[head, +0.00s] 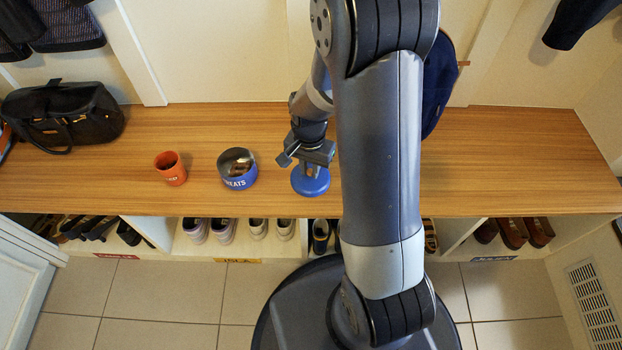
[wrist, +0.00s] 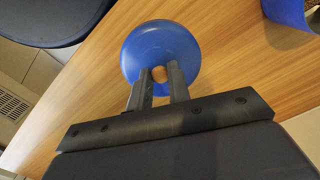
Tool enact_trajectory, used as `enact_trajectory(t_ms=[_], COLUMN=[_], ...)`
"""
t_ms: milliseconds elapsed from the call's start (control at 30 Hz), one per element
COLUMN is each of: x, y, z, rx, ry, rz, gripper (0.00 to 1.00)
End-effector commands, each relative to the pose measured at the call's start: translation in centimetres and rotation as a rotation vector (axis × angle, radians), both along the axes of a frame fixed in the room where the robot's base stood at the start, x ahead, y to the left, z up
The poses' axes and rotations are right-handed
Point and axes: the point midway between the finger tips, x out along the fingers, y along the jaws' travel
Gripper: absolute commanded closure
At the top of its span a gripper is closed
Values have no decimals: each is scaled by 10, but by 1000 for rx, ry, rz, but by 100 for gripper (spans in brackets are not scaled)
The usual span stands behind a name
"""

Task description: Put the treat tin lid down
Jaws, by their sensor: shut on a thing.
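The treat tin lid (head: 310,183) is a round blue disc with a small tan knob, at the front part of the wooden bench top. It also shows in the wrist view (wrist: 158,45). My gripper (head: 309,168) is above it, with its fingers (wrist: 160,78) shut on the knob. The lid is at or just above the wood; I cannot tell whether it touches. The open treat tin (head: 240,182), blue with white lettering and brown treats inside, stands to the left of the lid. Its blue side shows at the top right of the wrist view (wrist: 290,12).
An orange cup (head: 171,169) stands left of the tin, and a black bag (head: 62,115) sits at the bench's left end. The bench (head: 520,160) is clear on the right. Cubbies with shoes (head: 221,229) are below.

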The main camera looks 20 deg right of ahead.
Motion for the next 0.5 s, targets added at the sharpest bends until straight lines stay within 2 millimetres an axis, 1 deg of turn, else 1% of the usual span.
enact_trajectory(t_ms=[133,300,500], x=[0,0,0], y=[0,0,0], z=[-14,-38,-38], rx=[0,0,0], ry=[0,1,-1], rz=[0,0,0], gripper=[100,100,100])
